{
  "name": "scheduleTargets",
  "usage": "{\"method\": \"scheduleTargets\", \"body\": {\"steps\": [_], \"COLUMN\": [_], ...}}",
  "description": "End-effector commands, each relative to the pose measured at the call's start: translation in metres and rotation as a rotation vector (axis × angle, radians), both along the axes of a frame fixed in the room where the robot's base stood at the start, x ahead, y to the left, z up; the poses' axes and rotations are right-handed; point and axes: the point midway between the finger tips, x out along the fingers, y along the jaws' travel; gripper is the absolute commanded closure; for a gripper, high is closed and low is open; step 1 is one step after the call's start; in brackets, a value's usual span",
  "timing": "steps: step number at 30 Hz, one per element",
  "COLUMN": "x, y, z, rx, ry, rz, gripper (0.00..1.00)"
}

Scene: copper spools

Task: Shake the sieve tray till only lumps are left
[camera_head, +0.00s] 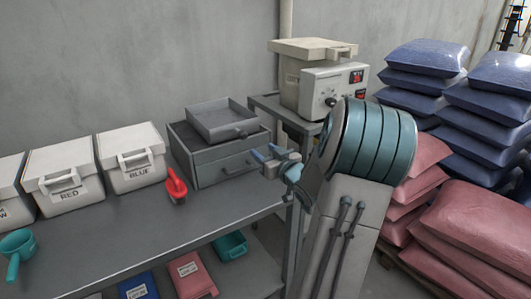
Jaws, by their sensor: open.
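A grey, shallow, open-topped tray (207,126), which looks like the sieve tray, rests on top of a grey drawer box (217,167). A small dark knob sits on the tray's right front side. I cannot make out any lumps or powder inside it. My gripper (264,154) has blue fingers and is open and empty. It is in front of the box's right end, lower than the tray and to the right of its knob, apart from the knob. My arm rises at the right and hides part of the bench's right end.
White lidded bins, including RED (62,181) and BLUE (132,162), stand on the bench (130,235). A red scoop (175,187) and teal scoop (17,250) lie there. A white machine (325,88) stands behind my arm. Blue sacks (425,57) and pink sacks (470,225) are stacked right.

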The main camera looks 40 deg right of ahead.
Motion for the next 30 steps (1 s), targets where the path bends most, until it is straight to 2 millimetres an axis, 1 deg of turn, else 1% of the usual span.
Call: {"method": "scheduleTargets", "body": {"steps": [4,8,14,17,20,23,30], "x": [0.000,0.001,0.000,0.006,0.018,0.037,0.088], "y": [0.001,0.006,0.011,0.010,0.008,0.004,-0.007], "z": [0.002,0.005,0.000,-0.002,-0.002,-0.002,-0.002], "rx": [-0.009,-0.063,-0.144,-0.155,-0.156,-0.153,-0.153], "ry": [0.001,0.008,0.026,0.028,0.027,0.026,0.026], "rz": [-0.004,-0.031,-0.073,-0.078,-0.076,-0.077,-0.076], "gripper": [0.50,0.50,0.50,0.50,0.50,0.50,0.50]}}
